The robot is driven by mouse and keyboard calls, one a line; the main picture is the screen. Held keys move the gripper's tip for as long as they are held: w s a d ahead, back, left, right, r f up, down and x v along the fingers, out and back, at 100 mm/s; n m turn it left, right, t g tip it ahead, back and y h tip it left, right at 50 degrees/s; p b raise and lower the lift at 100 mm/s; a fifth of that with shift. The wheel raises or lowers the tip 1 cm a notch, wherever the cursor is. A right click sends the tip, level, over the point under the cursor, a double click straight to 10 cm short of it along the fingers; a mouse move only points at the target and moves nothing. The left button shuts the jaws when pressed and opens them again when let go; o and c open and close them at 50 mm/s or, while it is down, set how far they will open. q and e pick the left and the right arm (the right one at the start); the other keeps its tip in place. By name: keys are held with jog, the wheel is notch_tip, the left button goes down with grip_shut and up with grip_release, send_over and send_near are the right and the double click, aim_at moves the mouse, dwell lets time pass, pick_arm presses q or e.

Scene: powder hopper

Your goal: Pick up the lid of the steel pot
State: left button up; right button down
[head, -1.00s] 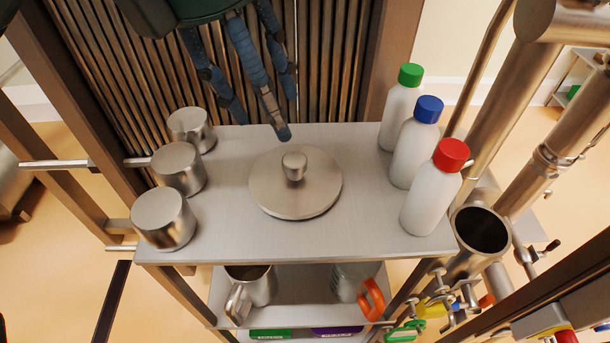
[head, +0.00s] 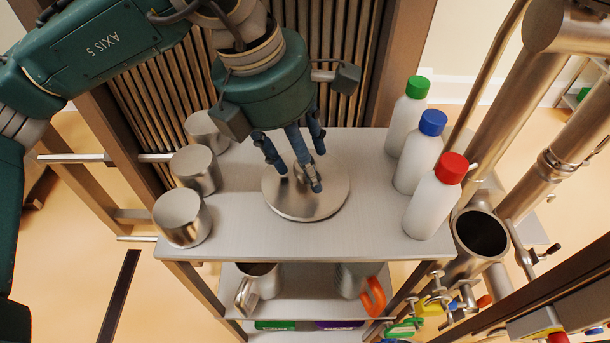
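The lid (head: 325,201) is a round, brushed-steel disc with a short knob (head: 301,174). It lies level on the upper shelf's middle, and I cannot tell a pot body under it. My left gripper (head: 304,172) has blue-grey fingers and points down over the lid from behind. Its fingers are spread around the knob and partly hide it. The fingers look open, and contact with the knob cannot be made out. The lid rests flat. My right gripper is not in view.
Several steel cups (head: 182,218) line the shelf's left side. White bottles with green, blue and red caps (head: 453,167) line its right side. The shelf (head: 300,240) is clear in front. A lower shelf holds a steel jug (head: 262,281). Pipes stand right.

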pick_arm(q)
grip_shut()
